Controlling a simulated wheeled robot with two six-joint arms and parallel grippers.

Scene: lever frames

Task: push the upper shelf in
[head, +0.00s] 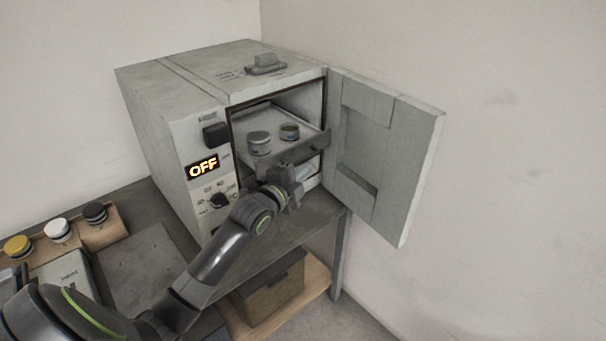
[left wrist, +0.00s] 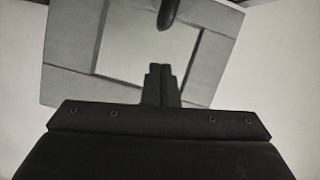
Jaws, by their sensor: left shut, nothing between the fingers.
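The upper shelf (head: 268,161) sticks part way out of the open chamber of a grey cabinet (head: 170,110) in the head view. Two small round jars, a grey-lidded one (head: 259,142) and a darker one (head: 289,132), stand on it. My left gripper (head: 300,178) is at the front of the shelf, low by its front edge, shut and empty. I cannot tell whether it touches the shelf. In the left wrist view the shut fingers (left wrist: 160,84) show in front of the open door (left wrist: 75,60). My right gripper is not in view.
The cabinet door (head: 385,150) stands open to the right. A display reading OFF (head: 203,167) and a knob (head: 218,199) are left of the opening. Jars (head: 58,230) sit in a holder at the left. A box (head: 270,290) is on a lower board.

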